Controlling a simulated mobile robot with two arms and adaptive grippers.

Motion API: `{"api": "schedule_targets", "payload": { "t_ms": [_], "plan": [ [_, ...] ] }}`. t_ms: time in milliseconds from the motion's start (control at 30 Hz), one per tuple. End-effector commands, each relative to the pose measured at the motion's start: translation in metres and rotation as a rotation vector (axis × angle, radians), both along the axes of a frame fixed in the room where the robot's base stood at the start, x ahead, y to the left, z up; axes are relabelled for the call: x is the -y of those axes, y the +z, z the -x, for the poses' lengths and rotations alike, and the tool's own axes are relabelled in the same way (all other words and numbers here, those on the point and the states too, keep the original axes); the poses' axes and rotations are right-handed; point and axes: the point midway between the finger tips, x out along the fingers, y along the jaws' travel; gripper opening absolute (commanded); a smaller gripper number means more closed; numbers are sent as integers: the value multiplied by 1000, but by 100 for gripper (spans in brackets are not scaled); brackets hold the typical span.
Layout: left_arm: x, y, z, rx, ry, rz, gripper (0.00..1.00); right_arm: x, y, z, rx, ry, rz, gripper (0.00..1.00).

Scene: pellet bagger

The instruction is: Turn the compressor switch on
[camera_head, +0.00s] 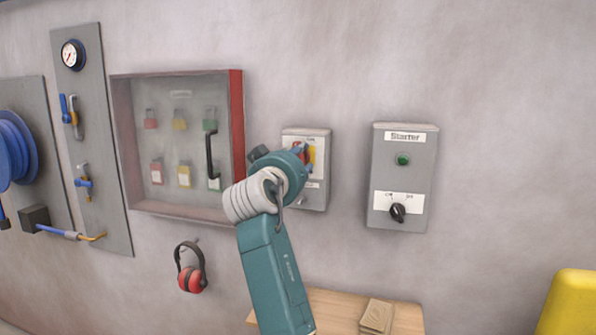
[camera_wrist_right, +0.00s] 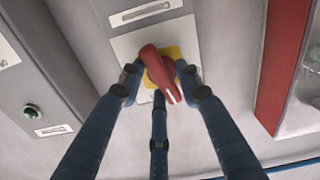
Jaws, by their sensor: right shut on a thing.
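The compressor switch is a grey wall box (camera_head: 316,199) with a red rotary handle (camera_wrist_right: 154,62) on a yellow plate (camera_wrist_right: 174,53). In the head view my right gripper (camera_head: 304,158) is at the front of this box and its arm hides much of the handle. In the right wrist view the fingers of my right gripper (camera_wrist_right: 160,85) are closed around the red handle, on both sides of it and below. The handle looks slanted on its plate. The box's label is too small to read. My left gripper is in neither view.
A grey Starter box (camera_head: 428,170) with a green lamp and black knob is mounted to the right. A lockout cabinet (camera_head: 237,135) with a red edge is to the left. Red ear muffs (camera_head: 192,280) hang below it. A wooden shelf (camera_head: 340,312) is below the boxes.

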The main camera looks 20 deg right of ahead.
Motion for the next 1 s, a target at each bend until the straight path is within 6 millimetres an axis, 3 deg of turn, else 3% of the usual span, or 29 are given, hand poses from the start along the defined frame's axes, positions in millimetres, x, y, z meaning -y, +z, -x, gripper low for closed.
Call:
{"api": "schedule_targets", "payload": {
  "t_ms": [400,1000],
  "plan": [
    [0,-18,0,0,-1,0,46,3,2,1,126,-4,-171,8],
    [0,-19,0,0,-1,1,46,3,1,1,143,-6,-204,8]
  ]
}}
